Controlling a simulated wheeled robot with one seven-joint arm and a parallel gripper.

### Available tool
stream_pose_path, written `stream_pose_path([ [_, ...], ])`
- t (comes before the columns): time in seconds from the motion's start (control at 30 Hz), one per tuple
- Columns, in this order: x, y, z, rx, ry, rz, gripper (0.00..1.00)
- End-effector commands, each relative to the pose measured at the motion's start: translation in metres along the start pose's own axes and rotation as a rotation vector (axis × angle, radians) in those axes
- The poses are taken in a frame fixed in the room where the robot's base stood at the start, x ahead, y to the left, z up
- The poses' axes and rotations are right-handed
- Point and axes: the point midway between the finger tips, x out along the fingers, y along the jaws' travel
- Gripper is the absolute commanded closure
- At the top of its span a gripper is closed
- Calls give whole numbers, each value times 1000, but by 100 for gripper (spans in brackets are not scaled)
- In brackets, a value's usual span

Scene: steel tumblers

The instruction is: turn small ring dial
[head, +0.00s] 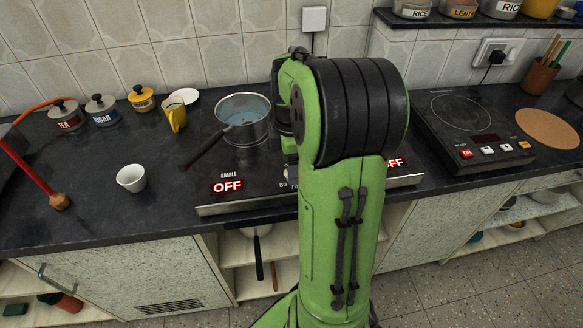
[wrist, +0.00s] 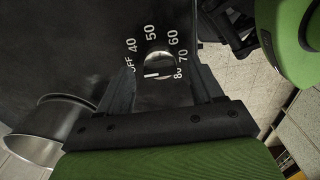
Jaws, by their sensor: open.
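A small round dial (wrist: 158,66) shows in the wrist view, with a pale mark on it and printed numbers from 40 to 80 and OFF around it. My gripper (wrist: 155,76) is open, with one dark finger on each side of the dial. I cannot tell whether either finger touches it. In the head view my arm hides the dial and the gripper. The black cooktop (head: 262,184) carries a red-lit display (head: 228,187) reading OFF under the word SMALL. A second OFF display (head: 396,163) is partly hidden by my arm.
A steel pot (head: 243,112) with bluish contents stands on the cooktop, its dark handle pointing front left. A white cup (head: 131,178) and a yellow jug (head: 175,115) stand to the left. A second cooktop (head: 474,128) is at the right. The counter front left is mostly clear.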

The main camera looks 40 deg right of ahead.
Motion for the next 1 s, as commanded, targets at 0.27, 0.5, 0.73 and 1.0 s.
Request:
stream_pose_path([
  [0.27,0,0,0,0,0,0,39],
  [0.5,0,0,0,0,0,0,75],
  [0.73,0,0,0,4,0,0,90],
  [1.0,-1,0,0,83,0,0,90],
])
